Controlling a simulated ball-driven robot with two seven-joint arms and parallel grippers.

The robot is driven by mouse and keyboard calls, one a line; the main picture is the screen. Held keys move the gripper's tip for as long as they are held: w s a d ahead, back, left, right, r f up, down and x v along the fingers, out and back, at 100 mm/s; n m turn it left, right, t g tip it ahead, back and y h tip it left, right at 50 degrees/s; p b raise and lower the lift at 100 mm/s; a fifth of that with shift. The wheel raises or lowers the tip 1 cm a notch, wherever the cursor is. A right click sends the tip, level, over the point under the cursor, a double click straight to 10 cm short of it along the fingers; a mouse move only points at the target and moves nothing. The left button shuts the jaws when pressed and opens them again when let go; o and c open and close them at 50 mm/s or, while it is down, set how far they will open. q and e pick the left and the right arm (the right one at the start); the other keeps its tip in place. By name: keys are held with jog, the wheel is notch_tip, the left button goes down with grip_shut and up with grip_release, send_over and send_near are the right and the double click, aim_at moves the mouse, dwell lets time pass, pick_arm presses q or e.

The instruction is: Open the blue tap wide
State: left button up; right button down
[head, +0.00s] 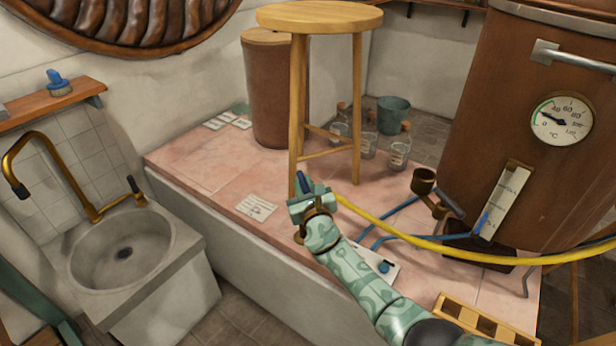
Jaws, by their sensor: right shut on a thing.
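My right gripper (308,194) is in the middle of the view, in front of the stool's near leg, on a green-patterned arm from the lower right. It is shut on a small dark blue lever (302,181), whose tip sticks up above the jaws. I cannot tell for sure whether this is the blue tap's handle; the gripper hides its lower part. A small blue knob (384,267) sits on a white plate right of my arm, apart from the gripper. My left gripper is not in view.
A wooden stool (320,17) stands behind the gripper on a pink tiled platform (205,168). A yellow hose (440,247) runs from near the gripper to the right. A copper boiler (500,110) with a dial stands right. A sink (75,265) is left.

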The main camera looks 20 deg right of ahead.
jog(key=m+h, duration=0.2)
jog(key=h, duration=0.1)
jog(key=shift+a+f, duration=0.2)
jog(key=shift+a, duration=0.1)
jog(key=m+h+b, duration=0.1)
jog(key=g+h+b, duration=0.1)
jog(key=shift+w+a+f+m+h, duration=0.1)
jog(key=shift+f+m+h, duration=0.1)
jog(key=shift+m+h, duration=0.2)
pick_arm(q)
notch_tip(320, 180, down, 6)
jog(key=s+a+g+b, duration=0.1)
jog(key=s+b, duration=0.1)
jog(key=b, duration=0.4)
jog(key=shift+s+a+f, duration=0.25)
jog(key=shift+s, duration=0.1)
pick_arm(e)
jog(key=m+g+h, duration=0.1)
jog(key=h, duration=0.1)
jog(key=m+g+h, duration=0.1)
jog(key=m+h, duration=0.1)
jog(key=m+g+h, duration=0.1)
jog(key=g+h, duration=0.1)
jog(key=shift+w+a+r+m, duration=0.2)
jog(key=shift+a+r+m, duration=0.1)
jog(key=shift+r, duration=0.1)
